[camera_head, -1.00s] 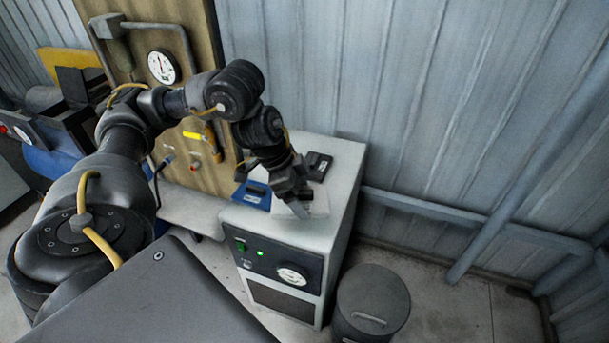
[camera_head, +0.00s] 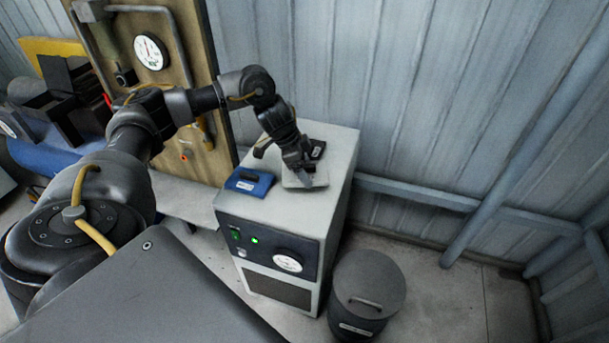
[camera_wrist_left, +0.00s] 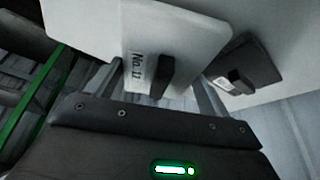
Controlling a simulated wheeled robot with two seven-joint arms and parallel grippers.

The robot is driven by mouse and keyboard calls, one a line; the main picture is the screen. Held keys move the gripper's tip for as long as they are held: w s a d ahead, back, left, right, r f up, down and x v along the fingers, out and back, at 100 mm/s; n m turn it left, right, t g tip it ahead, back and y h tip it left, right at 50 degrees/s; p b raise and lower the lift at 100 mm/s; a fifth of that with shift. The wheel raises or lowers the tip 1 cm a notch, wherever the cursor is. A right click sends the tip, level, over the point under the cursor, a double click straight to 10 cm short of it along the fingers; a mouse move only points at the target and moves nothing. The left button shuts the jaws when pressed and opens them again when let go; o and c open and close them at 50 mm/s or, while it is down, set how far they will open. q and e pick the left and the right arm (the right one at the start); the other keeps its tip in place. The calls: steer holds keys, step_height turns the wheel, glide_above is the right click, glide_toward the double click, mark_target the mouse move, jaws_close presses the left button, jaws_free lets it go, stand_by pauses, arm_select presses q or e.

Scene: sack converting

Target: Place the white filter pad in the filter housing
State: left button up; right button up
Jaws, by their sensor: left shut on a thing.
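The white filter pad (camera_head: 318,181) is a pale flat plate on or just above the cabinet top; I cannot tell which. My left gripper (camera_head: 303,171) comes down on it from above and hides part of it. In the left wrist view the white filter pad (camera_wrist_left: 200,35) shows a printed label and a dark handle, which lies between the fingers of my left gripper (camera_wrist_left: 162,80). The gripper is shut on the pad. I cannot make out the filter housing for certain. My right gripper is not in view.
A dark pad (camera_head: 317,147) lies behind, close to the gripper. A grey lidded bin (camera_head: 368,285) stands at right. A wooden panel with a gauge (camera_head: 150,52) stands at left.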

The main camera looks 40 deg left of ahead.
arm_select(q)
steer(key=shift+w+a+f, duration=0.15)
steer(key=shift+f, duration=1.6)
steer(key=shift+f, duration=0.15)
steer(key=o, duration=0.7)
